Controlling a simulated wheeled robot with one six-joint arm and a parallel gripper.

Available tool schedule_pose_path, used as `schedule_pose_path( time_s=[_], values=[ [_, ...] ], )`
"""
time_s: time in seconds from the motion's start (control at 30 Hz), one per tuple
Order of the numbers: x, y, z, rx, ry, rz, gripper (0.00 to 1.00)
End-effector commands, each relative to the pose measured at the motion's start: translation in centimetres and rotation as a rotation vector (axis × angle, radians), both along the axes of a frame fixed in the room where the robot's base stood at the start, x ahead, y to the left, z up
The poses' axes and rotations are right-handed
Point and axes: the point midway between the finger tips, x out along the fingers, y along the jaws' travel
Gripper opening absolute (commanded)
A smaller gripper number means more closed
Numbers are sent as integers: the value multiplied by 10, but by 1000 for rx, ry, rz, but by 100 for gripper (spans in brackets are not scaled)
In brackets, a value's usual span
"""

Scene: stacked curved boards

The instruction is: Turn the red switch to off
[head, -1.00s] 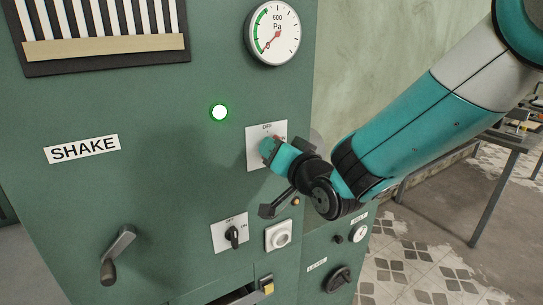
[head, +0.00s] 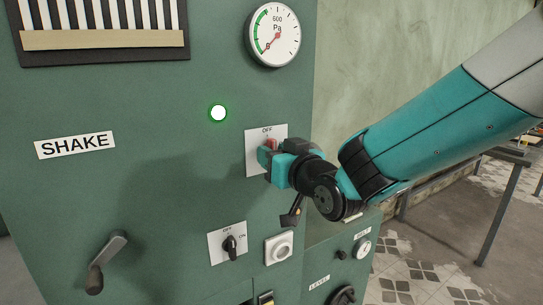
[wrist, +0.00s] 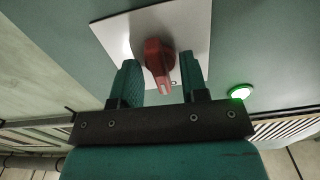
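The red switch (head: 271,143) sits on a white plate (head: 252,157) marked OFF at its top, on the green machine's front. My gripper (head: 267,158) is at the plate and hides its lower right part. In the wrist view the red switch (wrist: 157,62) lies between my two teal fingers (wrist: 160,78), with its handle's pale mark towards my gripper. The fingers stand apart, one on each side. A gap shows at the left finger; the right finger is close, and contact cannot be told.
A lit green lamp (head: 218,113) is above left of the plate, and a gauge (head: 274,33) above. Below are a black OFF/ON switch (head: 230,245), a white knob (head: 279,248) and a crank handle (head: 107,262). A table (head: 500,165) stands far right.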

Motion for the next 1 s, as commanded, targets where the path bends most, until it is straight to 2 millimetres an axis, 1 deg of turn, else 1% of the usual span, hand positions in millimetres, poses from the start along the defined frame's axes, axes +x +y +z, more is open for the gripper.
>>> schedule_pose_path(
  time_s=[0.13,0.23,0.8,1.0],
  values=[
    [-1,-1,0,1,1,0,40],
    [-7,-5,-1,2,0,0,40],
    [-55,-37,-1,3,1,-1,40],
    [-58,-40,0,2,2,0,40]
  ],
)
